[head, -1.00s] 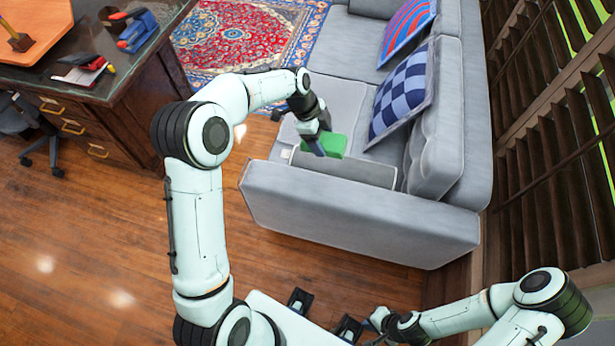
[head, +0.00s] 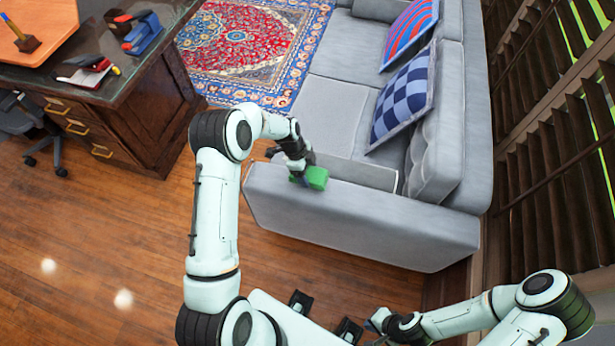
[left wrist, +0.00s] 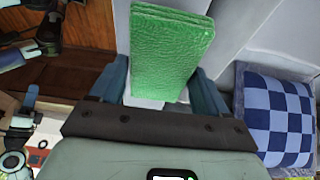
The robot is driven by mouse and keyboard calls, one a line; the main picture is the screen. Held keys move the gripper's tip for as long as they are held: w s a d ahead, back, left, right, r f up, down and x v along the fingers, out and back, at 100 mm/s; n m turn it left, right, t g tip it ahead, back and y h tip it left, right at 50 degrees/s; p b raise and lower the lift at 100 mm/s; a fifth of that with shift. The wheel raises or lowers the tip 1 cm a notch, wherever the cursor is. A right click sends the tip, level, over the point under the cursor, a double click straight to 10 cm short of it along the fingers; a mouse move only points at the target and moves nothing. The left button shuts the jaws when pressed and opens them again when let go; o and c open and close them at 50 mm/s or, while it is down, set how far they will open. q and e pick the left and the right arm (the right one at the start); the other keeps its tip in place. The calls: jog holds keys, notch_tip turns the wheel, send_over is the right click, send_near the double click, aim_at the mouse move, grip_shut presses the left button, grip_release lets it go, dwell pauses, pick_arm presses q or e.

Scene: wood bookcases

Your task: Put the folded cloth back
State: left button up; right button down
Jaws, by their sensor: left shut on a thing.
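The folded cloth (head: 317,178) is a green, layered, rectangular pad. My left gripper (head: 303,177) is shut on it and holds it in front of the near arm of the grey sofa (head: 370,222) in the head view. I cannot tell its exact height over the sofa arm. In the left wrist view, the cloth (left wrist: 170,52) sticks out between the two blue-grey fingers of the left gripper (left wrist: 165,85). My right gripper (head: 374,322) is low at the bottom of the head view, away from the cloth; its jaws are unclear.
A checkered blue cushion (head: 403,98) and a striped cushion (head: 409,33) lean on the sofa back. A dark desk (head: 150,90) with stationery stands at the upper left. A patterned rug (head: 245,50) lies behind. The wooden floor (head: 110,240) at left is clear.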

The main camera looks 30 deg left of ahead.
pick_arm(q)
notch_tip(320, 180, down, 4)
jog(key=shift+f, duration=0.15)
dwell(0.3)
jog(key=o, duration=0.9)
jog(key=shift+r, duration=0.2)
jog(key=v, duration=1.1)
jog(key=shift+a+r, duration=0.25)
jog(key=shift+r, duration=0.1)
